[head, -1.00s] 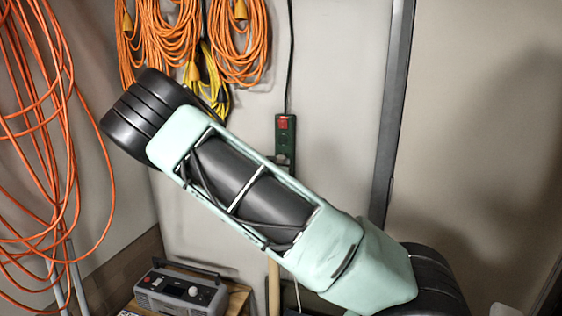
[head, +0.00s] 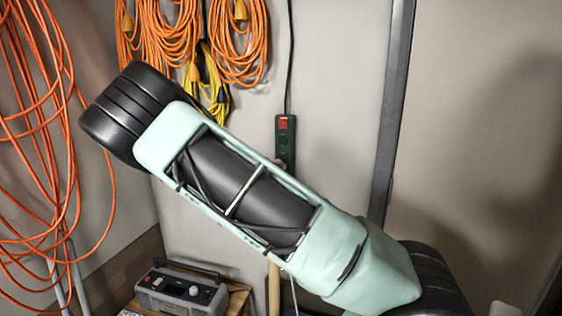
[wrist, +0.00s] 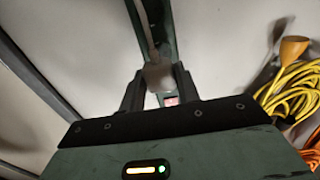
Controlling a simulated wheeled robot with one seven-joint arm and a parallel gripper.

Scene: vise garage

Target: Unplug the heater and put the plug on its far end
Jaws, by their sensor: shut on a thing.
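A dark green power strip (head: 285,140) with a red switch hangs upright on the wall in the head view. It also shows in the wrist view (wrist: 150,25), where it runs up from between the fingers. My gripper (wrist: 158,82) is shut on a pale grey plug (wrist: 157,75) against the strip; I cannot tell whether the plug is still in a socket. In the head view my arm hides the gripper and the plug. A thin pale cord (head: 294,297) hangs below my arm. I cannot make out a heater for certain.
A grey box with a handle and knobs (head: 180,291), like a radio, stands on a wooden surface at the lower left. Orange cords (head: 240,45) and a yellow cord (head: 212,85) hang left of the strip. A dark metal post (head: 393,110) stands to its right.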

